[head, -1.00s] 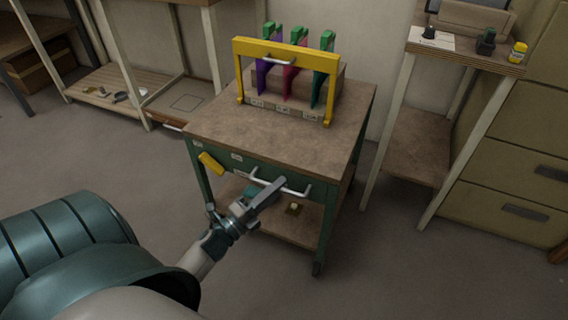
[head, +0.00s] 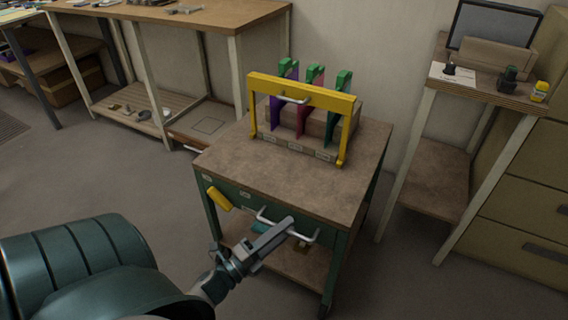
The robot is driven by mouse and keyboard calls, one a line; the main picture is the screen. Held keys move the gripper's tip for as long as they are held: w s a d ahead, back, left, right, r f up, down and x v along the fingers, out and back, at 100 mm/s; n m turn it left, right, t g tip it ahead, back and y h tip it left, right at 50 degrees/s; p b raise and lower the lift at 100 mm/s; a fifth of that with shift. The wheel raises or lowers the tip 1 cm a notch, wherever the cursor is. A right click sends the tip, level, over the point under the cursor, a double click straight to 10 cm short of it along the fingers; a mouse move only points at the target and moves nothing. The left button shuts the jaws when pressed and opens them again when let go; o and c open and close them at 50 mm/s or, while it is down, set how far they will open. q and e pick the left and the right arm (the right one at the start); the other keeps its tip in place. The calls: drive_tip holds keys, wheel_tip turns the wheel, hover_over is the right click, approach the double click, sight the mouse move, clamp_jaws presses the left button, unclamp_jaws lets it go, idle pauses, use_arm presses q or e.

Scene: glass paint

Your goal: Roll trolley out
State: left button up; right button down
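The trolley (head: 240,152) has a green frame and a brown top, and stands in the middle of the head view. A pale bar handle (head: 307,238) runs along its front. My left gripper (head: 280,232) lies across the middle of this handle and appears shut on it; the fingers hide that part of the bar. A yellow rack (head: 300,94) with green, purple and pink pieces stands at the back of the trolley top. My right gripper is not in view.
A workbench (head: 190,17) with a low shelf stands at the back left. A small side table (head: 432,170) stands close to the trolley's right, beside a drawer cabinet (head: 520,210). The floor (head: 90,180) on the left is clear.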

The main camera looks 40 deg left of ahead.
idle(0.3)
